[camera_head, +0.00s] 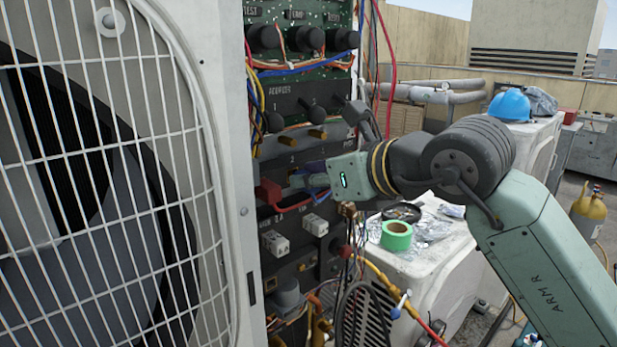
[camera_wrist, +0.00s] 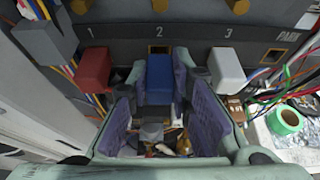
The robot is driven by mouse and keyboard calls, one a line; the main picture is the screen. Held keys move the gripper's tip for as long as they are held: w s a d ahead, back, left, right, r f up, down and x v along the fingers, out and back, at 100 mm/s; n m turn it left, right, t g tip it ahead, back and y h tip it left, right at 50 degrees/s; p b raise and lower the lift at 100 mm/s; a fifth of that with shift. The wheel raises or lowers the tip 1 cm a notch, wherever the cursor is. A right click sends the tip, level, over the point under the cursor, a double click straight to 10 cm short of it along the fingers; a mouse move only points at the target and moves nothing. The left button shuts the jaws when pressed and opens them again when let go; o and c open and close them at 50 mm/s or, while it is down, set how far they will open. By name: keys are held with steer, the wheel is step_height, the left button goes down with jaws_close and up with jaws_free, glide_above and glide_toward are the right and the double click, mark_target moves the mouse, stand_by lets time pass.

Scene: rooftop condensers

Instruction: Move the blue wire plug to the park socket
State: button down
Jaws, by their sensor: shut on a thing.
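The blue plug (camera_wrist: 159,80) is between the purple-padded fingers of my gripper (camera_wrist: 160,100), below the label 2 in the wrist view. My gripper is shut on it. A brass-coloured socket (camera_wrist: 158,48) shows just past the plug's upper edge; I cannot tell if the plug's tip is still in it. The park socket (camera_wrist: 272,57), also brass-coloured, is at the right near the PARK label and looks empty. In the head view my gripper (camera_head: 308,182) reaches the panel from the right and mostly hides the blue plug.
A red plug (camera_wrist: 95,68) sits under 1 and a white plug (camera_wrist: 227,70) under 3, close on either side. Loose coloured wires (camera_wrist: 290,88) hang near the park socket. A white unit (camera_head: 440,265) with green tape (camera_head: 396,236) stands right of the panel.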

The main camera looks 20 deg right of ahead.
steer(key=shift+s+d+b, duration=0.25)
steer(key=shift+s, duration=0.4)
steer(key=shift+s+d+b, duration=0.2)
steer(key=shift+s+b, duration=0.05)
steer(key=shift+s, duration=0.4)
steer(key=shift+s+d, duration=0.1)
steer(key=shift+s, duration=0.1)
steer(key=shift+s+d+b, duration=0.3)
steer(key=shift+s+b, duration=0.05)
steer(key=shift+s, duration=0.55)
steer(key=shift+s+d+b, duration=0.3)
steer(key=shift+s, duration=0.55)
steer(key=c, duration=2)
jaws_free()
jaws_close()
steer(key=shift+d+r, duration=0.1)
